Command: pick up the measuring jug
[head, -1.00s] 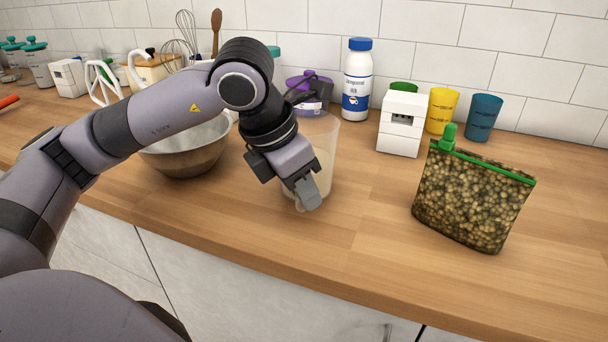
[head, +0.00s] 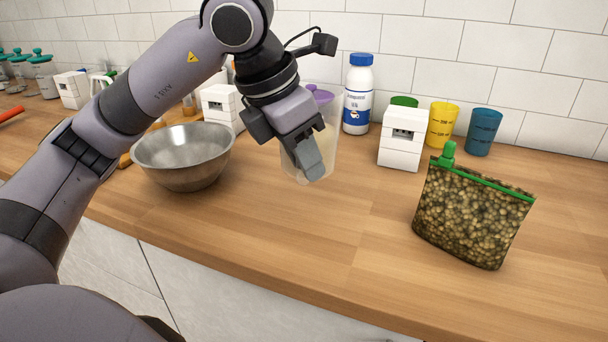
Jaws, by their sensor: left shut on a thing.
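The measuring jug (head: 328,149) is a tall, clear, translucent vessel with something pale inside, near the middle of the head view. My left gripper (head: 309,168) is shut on the jug and covers much of its near left side. The jug is upright and appears to be held above the wooden counter; the gap under it is hard to judge. My right gripper is not in view.
A steel bowl (head: 186,160) stands left of the jug. A white bottle (head: 358,95), a white box-like device (head: 401,137), and yellow (head: 441,124) and blue (head: 482,132) cups stand behind right. A green-topped pouch (head: 468,216) stands at right. The front middle counter (head: 300,235) is clear.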

